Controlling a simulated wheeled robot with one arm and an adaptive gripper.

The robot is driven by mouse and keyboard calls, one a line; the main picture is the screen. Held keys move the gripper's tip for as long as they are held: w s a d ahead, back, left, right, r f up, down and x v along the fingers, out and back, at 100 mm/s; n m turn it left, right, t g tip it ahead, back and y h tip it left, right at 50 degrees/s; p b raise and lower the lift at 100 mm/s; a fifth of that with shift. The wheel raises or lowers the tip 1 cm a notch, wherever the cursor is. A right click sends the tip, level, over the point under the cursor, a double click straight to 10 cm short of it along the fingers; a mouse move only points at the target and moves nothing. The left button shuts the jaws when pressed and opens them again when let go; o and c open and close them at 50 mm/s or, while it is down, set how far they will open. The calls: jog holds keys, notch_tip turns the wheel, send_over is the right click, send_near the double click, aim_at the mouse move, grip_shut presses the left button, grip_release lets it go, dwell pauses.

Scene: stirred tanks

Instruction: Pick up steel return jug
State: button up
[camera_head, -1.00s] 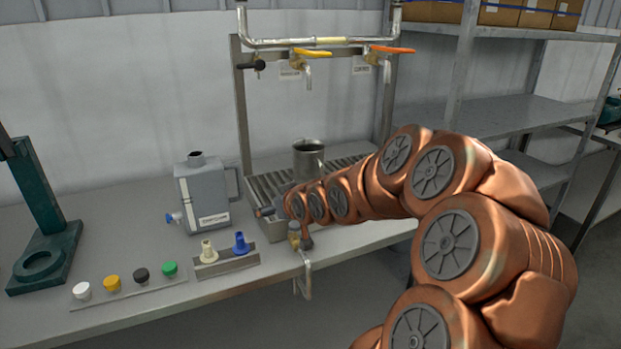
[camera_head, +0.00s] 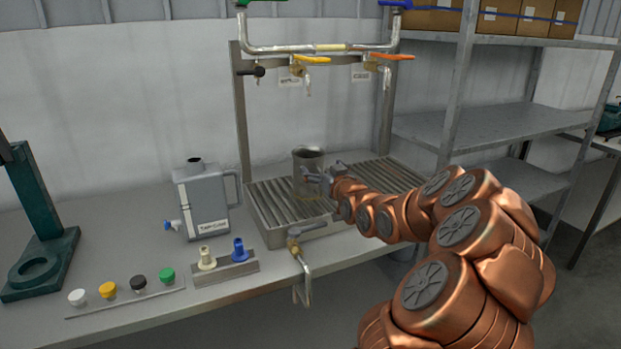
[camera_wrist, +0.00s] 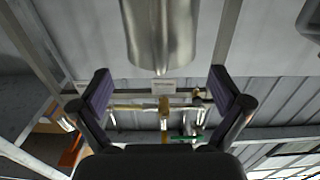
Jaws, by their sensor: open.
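The steel jug (camera_head: 308,168) stands upright on the slatted drain tray (camera_head: 275,206) under the taps, in the head view. My gripper (camera_head: 320,180) is at the jug's right side, close to its handle. In the wrist view the shiny jug (camera_wrist: 160,35) shows at the top, beyond the fingers. My gripper (camera_wrist: 162,92) is open there, with a dark pad on each side and nothing between them. The jug's handle is hard to make out behind the gripper, and I cannot tell whether the fingers touch it.
A grey square can (camera_head: 205,205) stands left of the tray. A small block with cream and blue nozzles (camera_head: 226,268) and a row of coloured caps (camera_head: 138,283) lie in front. The tap frame (camera_head: 241,110) rises behind the tray.

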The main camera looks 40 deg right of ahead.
aim_at(316, 164)
jog(key=shift+p+x, duration=0.7)
jog(key=shift+x, duration=1.75)
jog(key=shift+f, duration=0.1)
jog(key=c, duration=1.7)
